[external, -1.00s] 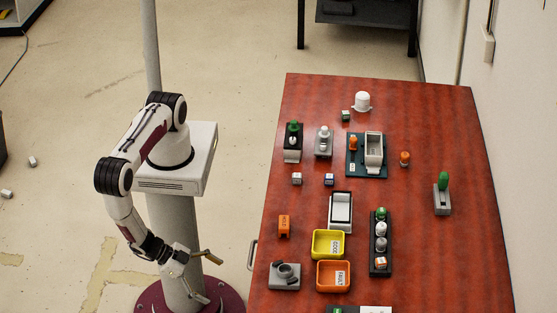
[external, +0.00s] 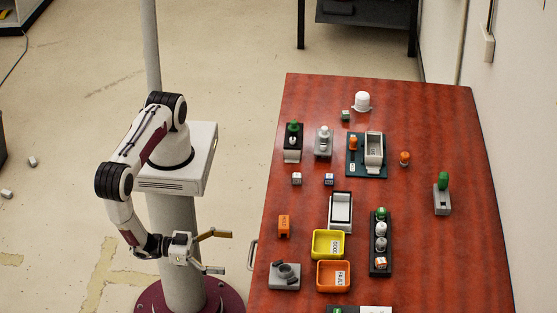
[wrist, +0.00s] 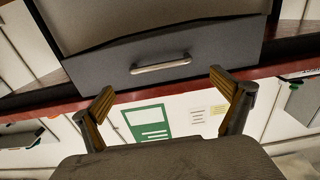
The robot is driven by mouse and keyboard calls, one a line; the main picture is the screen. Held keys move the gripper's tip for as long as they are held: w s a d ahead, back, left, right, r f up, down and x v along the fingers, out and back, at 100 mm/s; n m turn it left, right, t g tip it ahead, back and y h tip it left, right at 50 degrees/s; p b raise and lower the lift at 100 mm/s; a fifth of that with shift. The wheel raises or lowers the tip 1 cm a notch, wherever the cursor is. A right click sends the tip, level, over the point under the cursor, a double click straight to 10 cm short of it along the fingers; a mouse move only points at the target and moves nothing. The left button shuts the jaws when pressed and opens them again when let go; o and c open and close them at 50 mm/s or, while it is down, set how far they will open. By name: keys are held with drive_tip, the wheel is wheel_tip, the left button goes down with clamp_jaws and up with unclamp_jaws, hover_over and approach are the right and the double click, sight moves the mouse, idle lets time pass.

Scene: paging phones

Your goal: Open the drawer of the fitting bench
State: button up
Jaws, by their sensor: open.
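The fitting bench (external: 400,205) has a red-brown wooden top and fills the right of the external view. A pale drawer handle (external: 252,254) sticks out from its left edge. In the wrist view the grey drawer front (wrist: 225,62) spans the upper middle, with the silver bar handle (wrist: 161,64) across it. The drawer looks shut. My gripper (external: 226,252) is open and empty, left of the handle and pointing at it, with a gap between. In the wrist view my gripper's fingers (wrist: 165,94) are spread wide, below the handle in the picture and not touching it.
On the bench top stand a yellow bin (external: 328,244), an orange bin (external: 333,276), a grey fixture (external: 285,276) near the left edge and a dark rack (external: 381,242). The floor between my pedestal and the bench is clear.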

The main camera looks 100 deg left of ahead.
sight(251, 253)
drive_tip(key=shift+w, duration=0.1)
drive_tip(key=shift+w, duration=3.8)
drive_tip(key=c, duration=1.3)
